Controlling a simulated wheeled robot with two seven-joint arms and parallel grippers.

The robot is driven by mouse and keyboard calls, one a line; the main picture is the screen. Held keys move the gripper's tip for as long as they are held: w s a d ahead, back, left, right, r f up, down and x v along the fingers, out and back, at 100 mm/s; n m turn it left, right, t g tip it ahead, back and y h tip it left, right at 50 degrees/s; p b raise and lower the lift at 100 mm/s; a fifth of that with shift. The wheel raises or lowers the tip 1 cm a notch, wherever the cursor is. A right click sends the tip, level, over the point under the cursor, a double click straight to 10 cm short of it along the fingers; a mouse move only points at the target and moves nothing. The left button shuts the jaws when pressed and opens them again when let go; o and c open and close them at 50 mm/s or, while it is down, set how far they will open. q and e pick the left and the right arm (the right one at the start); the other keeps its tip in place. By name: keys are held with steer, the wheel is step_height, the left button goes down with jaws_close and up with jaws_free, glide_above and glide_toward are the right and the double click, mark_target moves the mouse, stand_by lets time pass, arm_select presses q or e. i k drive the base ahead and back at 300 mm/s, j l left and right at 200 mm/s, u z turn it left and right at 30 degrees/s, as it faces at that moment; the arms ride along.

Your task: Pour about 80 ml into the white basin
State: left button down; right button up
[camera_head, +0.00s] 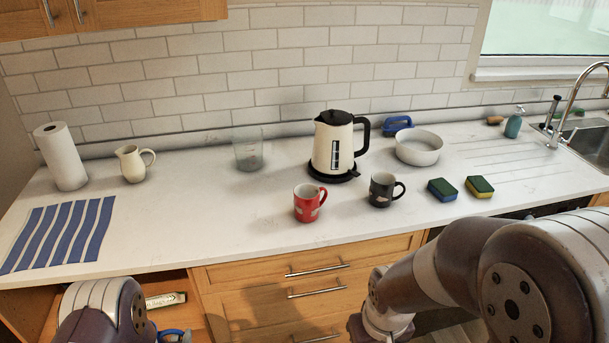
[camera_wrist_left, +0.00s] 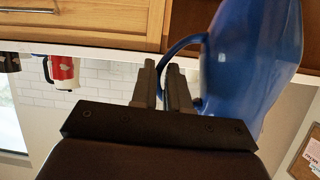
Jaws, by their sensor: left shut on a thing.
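The white basin (camera_head: 418,155) is a low round bowl on the counter, right of the kettle and near the back wall. My left gripper (camera_wrist_left: 165,78) is shut on the handle of a blue jug (camera_wrist_left: 250,60), which fills the right of the left wrist view. That view is upside down. In the head view only a bit of the blue jug (camera_head: 172,333) shows at the bottom edge, in front of the drawers and below the counter top. The jug's contents are hidden. My right arm comes in from the right, but its gripper is out of sight.
On the counter stand a kettle (camera_head: 335,145), a red mug (camera_head: 308,203), a dark mug (camera_head: 383,190), a clear beaker (camera_head: 248,152), a cream pitcher (camera_head: 133,163) and sponges (camera_head: 442,190).

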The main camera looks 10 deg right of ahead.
mark_target(416, 147)
steer(key=i+l+z, duration=0.1)
steer(key=l, duration=0.35)
steer(key=i+l, duration=0.1)
steer(key=l, duration=0.35)
steer(key=l+z, duration=0.15)
steer(key=l, duration=0.3)
steer(key=i+l+z, duration=0.1)
steer(key=l, duration=0.35)
steer(key=i+l, duration=0.2)
steer(key=l, duration=0.25)
steer(key=z, duration=0.05)
